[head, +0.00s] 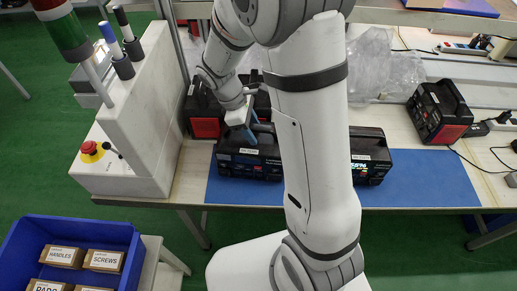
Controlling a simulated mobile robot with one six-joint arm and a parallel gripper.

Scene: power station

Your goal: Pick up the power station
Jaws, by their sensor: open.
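A black power station (245,160) lies on the blue mat (430,185) on the workbench, left of my arm link. Another black body with a lit front (370,157) shows right of the link. The link hides the middle, so I cannot tell whether these are one unit or two. My gripper (250,134), with blue fingers, is open at the top of the left part, near its handle. Contact with it cannot be made out.
A red-and-black power station (205,118) stands behind my gripper, and another (440,112) stands at the right with cables. A white control box with a red button (90,150) is close at the left. A blue crate (120,232) holds several small boxes.

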